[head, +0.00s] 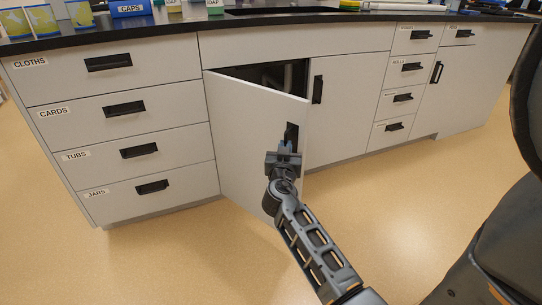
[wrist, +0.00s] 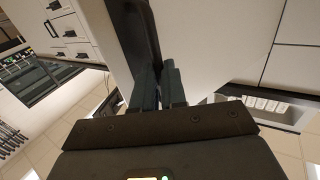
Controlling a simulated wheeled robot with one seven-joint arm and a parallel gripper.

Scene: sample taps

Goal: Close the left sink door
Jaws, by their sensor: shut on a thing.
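The left sink door (head: 245,132) is a light grey panel hinged at its left edge. It stands partly open, swung out from the cabinet, with a dark gap (head: 275,74) above and behind it. Its black handle (head: 291,133) is near the free right edge. My gripper (head: 286,148) is at this handle, shut on it, and partly hides its lower end. In the wrist view the fingers (wrist: 158,85) close around the dark handle (wrist: 142,35) against the pale door panel (wrist: 205,40). The right sink door (head: 335,105) is shut.
Labelled drawers stand to the left, including the CLOTHS drawer (head: 108,72), and narrower drawers (head: 405,75) to the right. All are shut. The black countertop (head: 225,20) carries boxes and bottles. The tan floor (head: 430,190) is clear in front of the cabinets.

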